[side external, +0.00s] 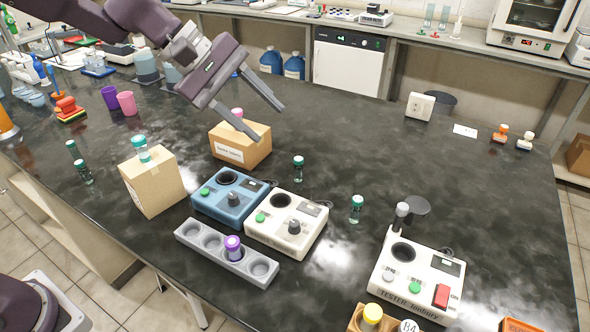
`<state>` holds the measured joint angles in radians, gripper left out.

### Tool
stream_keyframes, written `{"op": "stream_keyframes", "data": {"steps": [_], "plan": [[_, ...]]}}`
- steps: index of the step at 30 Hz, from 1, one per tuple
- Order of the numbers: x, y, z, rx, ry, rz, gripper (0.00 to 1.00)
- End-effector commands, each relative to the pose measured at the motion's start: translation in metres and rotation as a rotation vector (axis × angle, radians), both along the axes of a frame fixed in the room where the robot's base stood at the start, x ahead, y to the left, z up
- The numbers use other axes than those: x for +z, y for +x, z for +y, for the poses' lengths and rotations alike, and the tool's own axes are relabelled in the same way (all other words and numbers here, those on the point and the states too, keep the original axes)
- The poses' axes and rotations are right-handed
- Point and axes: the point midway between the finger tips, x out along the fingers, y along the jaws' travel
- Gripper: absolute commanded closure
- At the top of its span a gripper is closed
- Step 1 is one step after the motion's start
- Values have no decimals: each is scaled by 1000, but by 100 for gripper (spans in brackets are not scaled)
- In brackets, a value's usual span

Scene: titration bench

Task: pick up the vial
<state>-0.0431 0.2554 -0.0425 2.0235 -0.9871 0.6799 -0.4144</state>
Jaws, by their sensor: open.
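My gripper (268,121) is open, with no object between its fingers, above and behind a cardboard box (255,153). Several capped vials are in view, and I cannot tell which one is meant. A third teal-capped vial (141,148) is on top of a tan box (155,187). A purple-capped vial (233,246) stands in the grey rack (186,235). A pink cap (237,113) shows at the box, partly hidden by my finger.
Blue (213,210) and white (270,236) devices sit behind the rack. A white tester (386,290) stands at front right, near a yellow-capped item (372,314). Pink (127,103) and purple (109,97) cups stand left. The bench's right-middle part is mostly clear.

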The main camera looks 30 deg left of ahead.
Motion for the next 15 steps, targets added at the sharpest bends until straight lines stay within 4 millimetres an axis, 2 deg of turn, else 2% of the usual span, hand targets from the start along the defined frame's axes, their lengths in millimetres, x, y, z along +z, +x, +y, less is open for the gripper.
{"op": "stream_keyframes", "data": {"steps": [1, 3, 6, 9, 10, 15], "plan": [[-30, 37, 1, 133, -95, 93, 52], [-74, 84, 8, 346, -229, 216, 52], [-140, 129, 24, 613, -373, 366, 52], [-186, 149, 36, 784, -453, 457, 52], [-194, 151, 39, 815, -466, 472, 52], [-217, 160, 37, 872, -491, 502, 52]]}}
